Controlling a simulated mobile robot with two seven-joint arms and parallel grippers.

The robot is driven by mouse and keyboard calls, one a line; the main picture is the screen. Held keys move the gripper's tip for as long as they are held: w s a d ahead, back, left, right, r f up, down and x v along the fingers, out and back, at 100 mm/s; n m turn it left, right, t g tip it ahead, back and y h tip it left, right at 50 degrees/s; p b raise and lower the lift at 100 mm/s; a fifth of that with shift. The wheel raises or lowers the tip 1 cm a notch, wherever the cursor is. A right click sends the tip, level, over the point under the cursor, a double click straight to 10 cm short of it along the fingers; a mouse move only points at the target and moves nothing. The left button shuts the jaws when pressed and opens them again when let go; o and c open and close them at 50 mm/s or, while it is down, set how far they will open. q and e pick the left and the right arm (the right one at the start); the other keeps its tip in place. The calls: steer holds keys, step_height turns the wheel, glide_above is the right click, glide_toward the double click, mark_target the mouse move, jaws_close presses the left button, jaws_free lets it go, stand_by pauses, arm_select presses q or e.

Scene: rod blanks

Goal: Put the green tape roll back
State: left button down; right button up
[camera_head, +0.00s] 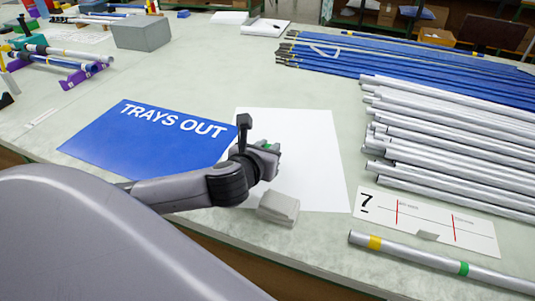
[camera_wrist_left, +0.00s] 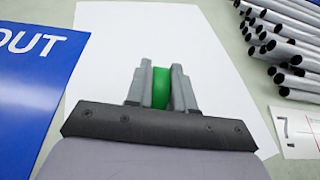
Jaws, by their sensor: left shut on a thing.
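The green tape roll (camera_wrist_left: 161,88) sits between the two fingers of my left gripper (camera_wrist_left: 160,86) in the left wrist view, with a finger on each side of it. In the head view only a small bit of green (camera_head: 267,146) shows at my left gripper (camera_head: 272,152), and the rest is hidden by the gripper. The gripper is over the white sheet (camera_head: 310,170). I cannot tell whether the roll touches the sheet. My right gripper does not show in either view.
A blue TRAYS OUT mat (camera_head: 140,145) lies left of the sheet. A small grey block (camera_head: 279,207) sits at the sheet's front edge. Silver rods (camera_head: 450,150) and blue rods (camera_head: 420,62) lie at the right. A banded rod (camera_head: 420,254) lies in front of a card marked 7 (camera_head: 425,222).

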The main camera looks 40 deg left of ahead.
arm_select(q)
steer(key=shift+f, duration=0.45)
steer(key=shift+f, duration=0.15)
steer(key=c, duration=1)
jaws_free()
steer(key=shift+r, duration=0.2)
steer(key=p+v, duration=0.1)
steer(key=v, duration=1.1)
steer(key=shift+f+p, duration=0.1)
steer(key=shift+p, duration=0.25)
